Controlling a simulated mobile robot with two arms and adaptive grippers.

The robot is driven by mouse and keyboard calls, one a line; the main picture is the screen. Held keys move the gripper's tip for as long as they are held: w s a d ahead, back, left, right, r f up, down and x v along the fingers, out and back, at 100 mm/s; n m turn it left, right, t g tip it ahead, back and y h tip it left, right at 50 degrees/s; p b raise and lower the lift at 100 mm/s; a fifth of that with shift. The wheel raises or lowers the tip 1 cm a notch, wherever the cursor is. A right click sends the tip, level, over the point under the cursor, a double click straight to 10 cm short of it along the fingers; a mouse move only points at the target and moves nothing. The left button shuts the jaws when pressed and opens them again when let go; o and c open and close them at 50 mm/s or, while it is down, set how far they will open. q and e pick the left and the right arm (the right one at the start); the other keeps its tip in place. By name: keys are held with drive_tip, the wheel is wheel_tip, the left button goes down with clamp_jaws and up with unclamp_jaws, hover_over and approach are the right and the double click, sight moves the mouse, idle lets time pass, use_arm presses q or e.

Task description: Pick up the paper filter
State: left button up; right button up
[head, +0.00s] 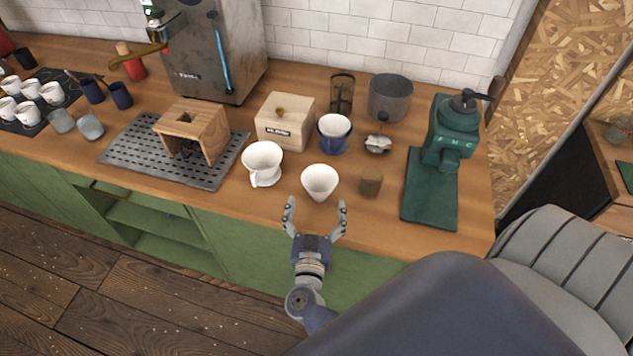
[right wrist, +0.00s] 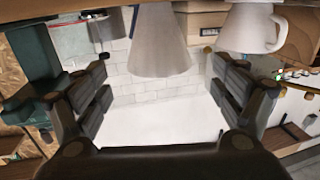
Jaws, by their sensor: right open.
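The paper filter (head: 320,181), a white cone with its wide end up, stands near the front edge of the wooden counter. My right gripper (head: 316,203) is open and empty at the counter's front edge, its two fingers spread just in front of the filter. The right wrist view, which is upside down, shows the filter (right wrist: 160,42) ahead, between the open fingers and apart from them. My left gripper is not in view.
A white dripper with a handle (head: 263,165) stands close left of the filter; a small brown cylinder (head: 371,183) stands to its right. Behind are a blue mug (head: 333,143) and a wooden box (head: 284,122). A green grinder (head: 449,135) is further right.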

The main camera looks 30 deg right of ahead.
sight(318, 194)
drive_tip(key=x, duration=0.3)
drive_tip(key=shift+d+f+b, duration=0.1)
drive_tip(key=shift+d+b, duration=0.05)
drive_tip(key=shift+b, duration=0.2)
drive_tip(key=b+x, duration=0.2)
drive_tip(key=x, duration=0.1)
drive_tip(key=b+x, duration=0.1)
drive_tip(key=shift+w+d+f, duration=0.2)
drive_tip(key=shift+w+f, duration=0.05)
drive_tip(key=shift+f, duration=0.15)
drive_tip(key=shift+w+d, duration=0.25)
drive_tip(key=shift+w, duration=0.1)
drive_tip(key=shift+r, duration=0.1)
drive_tip(key=shift+s, duration=0.1)
drive_tip(key=shift+c, duration=0.4)
drive_tip(key=c, duration=0.4)
